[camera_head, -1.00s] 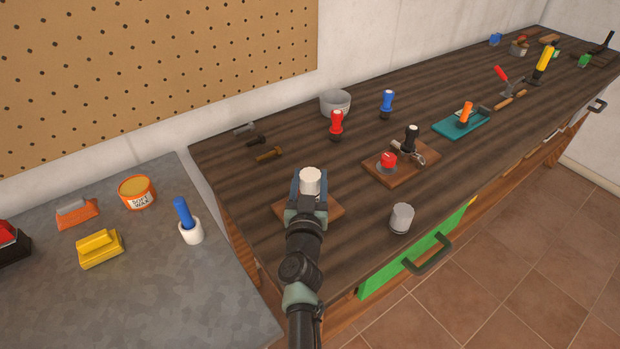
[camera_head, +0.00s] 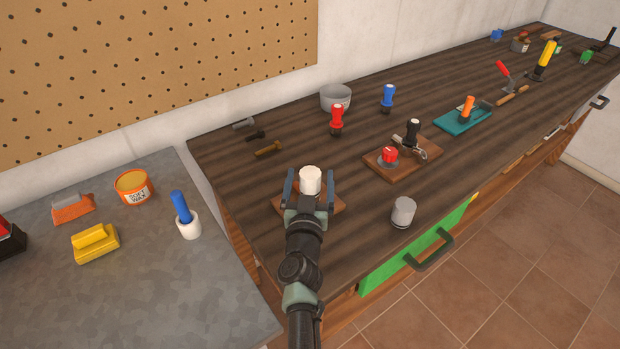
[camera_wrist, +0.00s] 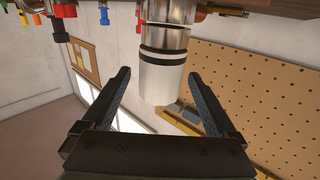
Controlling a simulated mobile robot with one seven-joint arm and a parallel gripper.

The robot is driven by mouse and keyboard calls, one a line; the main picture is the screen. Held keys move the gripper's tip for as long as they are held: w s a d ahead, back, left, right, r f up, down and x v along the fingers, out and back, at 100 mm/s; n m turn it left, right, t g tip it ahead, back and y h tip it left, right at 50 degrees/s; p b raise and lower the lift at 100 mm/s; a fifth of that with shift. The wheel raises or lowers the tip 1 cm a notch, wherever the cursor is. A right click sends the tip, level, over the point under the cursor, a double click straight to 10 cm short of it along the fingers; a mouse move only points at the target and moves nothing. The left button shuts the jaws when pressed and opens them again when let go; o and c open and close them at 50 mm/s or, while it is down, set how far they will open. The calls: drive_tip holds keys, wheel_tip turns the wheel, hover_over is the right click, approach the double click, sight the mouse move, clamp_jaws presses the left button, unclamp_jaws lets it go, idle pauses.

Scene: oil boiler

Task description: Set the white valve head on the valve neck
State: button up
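The white valve head (camera_head: 310,181) stands upright over a small wooden board (camera_head: 338,209) on the workbench. In the wrist view, which is upside down, the white head (camera_wrist: 161,83) is in line with the metal valve neck (camera_wrist: 165,38), with a black ring where they meet and no visible gap. My gripper (camera_head: 310,185) is open, with one finger on each side of the head. In the wrist view, my gripper (camera_wrist: 157,77) shows room between both fingers and the head. The neck is hidden behind my gripper in the head view.
A grey cylinder (camera_head: 403,213) stands to the right near the bench's front edge. Red (camera_head: 337,119) and blue (camera_head: 388,98) handled items and a grey bowl (camera_head: 336,97) stand behind.

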drive_tip(key=shift+s, duration=0.1)
drive_tip(key=s+p, duration=0.4)
drive_tip(key=s, duration=0.9)
drive_tip(key=shift+a+p, duration=0.3)
drive_tip(key=shift+a, duration=0.05)
drive_tip(key=shift+w+r, duration=0.1)
